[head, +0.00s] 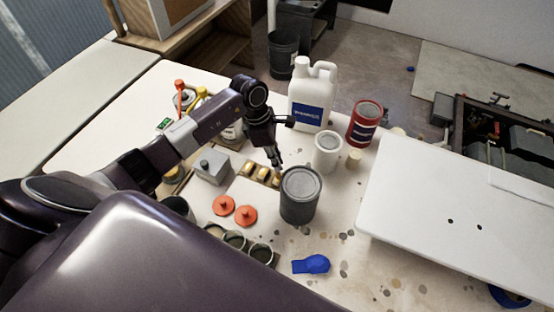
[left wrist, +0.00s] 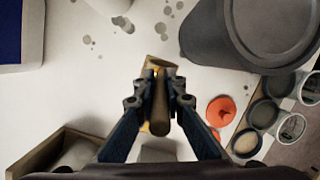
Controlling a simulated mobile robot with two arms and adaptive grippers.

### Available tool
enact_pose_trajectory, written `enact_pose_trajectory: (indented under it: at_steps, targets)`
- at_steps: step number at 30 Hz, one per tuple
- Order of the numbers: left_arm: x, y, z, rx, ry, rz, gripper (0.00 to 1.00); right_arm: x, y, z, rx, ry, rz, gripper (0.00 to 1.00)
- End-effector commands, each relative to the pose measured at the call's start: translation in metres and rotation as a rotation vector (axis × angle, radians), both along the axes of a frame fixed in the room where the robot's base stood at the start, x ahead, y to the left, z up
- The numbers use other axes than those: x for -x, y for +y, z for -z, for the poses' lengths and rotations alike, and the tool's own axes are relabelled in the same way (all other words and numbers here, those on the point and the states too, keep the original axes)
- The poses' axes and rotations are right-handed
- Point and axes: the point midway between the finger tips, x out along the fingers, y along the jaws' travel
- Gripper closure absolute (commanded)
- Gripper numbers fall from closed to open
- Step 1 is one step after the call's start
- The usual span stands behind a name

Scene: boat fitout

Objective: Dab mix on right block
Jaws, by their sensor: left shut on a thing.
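My left gripper (head: 278,160) is shut on a slim brown stick-like piece, which shows between the fingers in the left wrist view (left wrist: 160,105). The fingers point down just above a short row of small yellow-topped blocks; the right block (head: 276,181) is close to the grey can (head: 300,196). I cannot tell whether the held piece touches a block. In the left wrist view, the fingers and held piece largely hide the blocks. A white cup (head: 327,153) with a greyish top stands behind the grey can. My right gripper is not in view.
A white jug (head: 312,100) and red can (head: 364,124) stand behind. A grey box (head: 211,167) is left of the blocks; orange lids (head: 234,210) and small pots (head: 235,240) are in front. A blue cloth-like item (head: 312,264) lies near the front. A white panel (head: 460,220) is at right.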

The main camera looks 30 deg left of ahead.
Motion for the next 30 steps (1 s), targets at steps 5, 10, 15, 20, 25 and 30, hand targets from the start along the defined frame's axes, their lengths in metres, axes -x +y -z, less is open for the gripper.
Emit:
enact_pose_trajectory:
  at_steps: [5,10,15,20,25,30]
  targets:
    - [-0.001,0.001,-0.017,-0.002,-0.004,0.0,1.0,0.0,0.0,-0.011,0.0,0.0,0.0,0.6]
    - [-0.001,0.001,-0.031,0.0,-0.003,0.0,1.0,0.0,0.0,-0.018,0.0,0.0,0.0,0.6]
    - [-0.002,0.001,-0.045,-0.001,-0.005,0.0,1.0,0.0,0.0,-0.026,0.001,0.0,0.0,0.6]
    - [-0.001,0.0,-0.058,-0.001,-0.004,0.001,1.0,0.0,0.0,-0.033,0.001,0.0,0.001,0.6]
    - [-0.001,0.001,-0.068,-0.002,-0.003,-0.001,1.0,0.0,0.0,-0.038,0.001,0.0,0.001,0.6]
    - [-0.001,0.001,-0.068,0.0,-0.003,-0.001,1.0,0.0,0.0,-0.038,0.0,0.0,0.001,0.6]
